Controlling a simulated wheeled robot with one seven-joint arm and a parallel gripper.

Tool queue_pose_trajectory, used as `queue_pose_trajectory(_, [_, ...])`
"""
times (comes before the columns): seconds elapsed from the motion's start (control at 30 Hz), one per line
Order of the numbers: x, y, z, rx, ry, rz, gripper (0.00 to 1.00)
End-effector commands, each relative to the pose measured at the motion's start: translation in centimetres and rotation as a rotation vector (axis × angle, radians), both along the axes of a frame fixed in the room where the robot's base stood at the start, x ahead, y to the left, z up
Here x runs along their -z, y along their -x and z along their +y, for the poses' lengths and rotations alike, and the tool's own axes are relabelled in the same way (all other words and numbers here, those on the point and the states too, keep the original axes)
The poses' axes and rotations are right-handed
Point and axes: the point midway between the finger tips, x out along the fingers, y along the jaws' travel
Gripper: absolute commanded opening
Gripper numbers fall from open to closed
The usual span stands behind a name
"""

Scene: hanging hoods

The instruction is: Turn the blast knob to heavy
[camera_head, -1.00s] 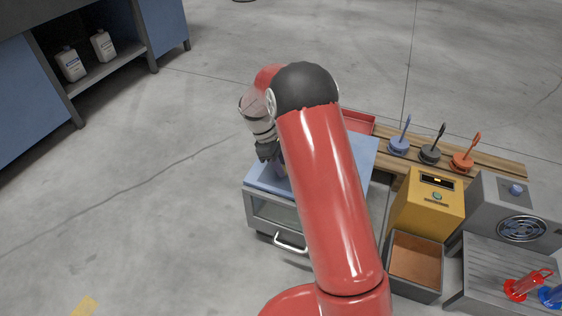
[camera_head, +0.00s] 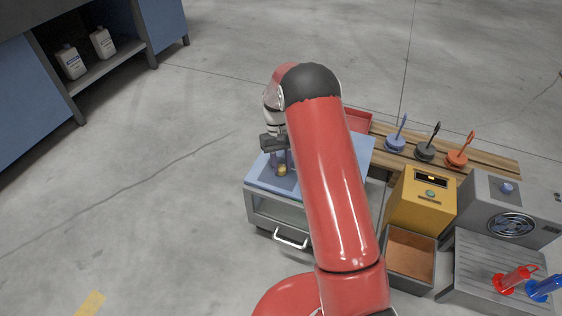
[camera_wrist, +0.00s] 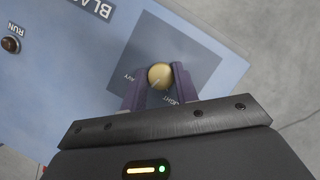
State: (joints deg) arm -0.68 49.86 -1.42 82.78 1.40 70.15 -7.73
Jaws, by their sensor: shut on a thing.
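The blast knob (camera_wrist: 160,74) is a round brass-coloured knob on a dark square panel (camera_wrist: 203,55) in the wrist view. It also shows as a small yellow spot on top of the blue cabinet (camera_head: 262,181) in the head view. My gripper (camera_wrist: 160,84) has its two purple fingers on either side of the knob and is shut on it. Partly covered lettering by the fingers seems to read "HEAVY" on the left and "LIGHT" below the knob. I cannot tell clearly where the knob's mark points. The gripper (camera_head: 281,164) is partly behind my arm in the head view.
The cabinet has a front handle (camera_head: 291,241). Right of my arm stand a yellow box (camera_head: 422,204), an open bin (camera_head: 409,258) and a grey unit (camera_head: 510,212). Floor to the left is clear.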

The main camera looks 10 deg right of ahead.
Motion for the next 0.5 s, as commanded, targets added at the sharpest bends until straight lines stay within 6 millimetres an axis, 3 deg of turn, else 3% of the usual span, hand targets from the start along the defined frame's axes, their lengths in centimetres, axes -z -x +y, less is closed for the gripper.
queue_pose_trajectory(0.5, [-0.12,0.00,-0.22,0.446,-0.001,-0.004,0.07])
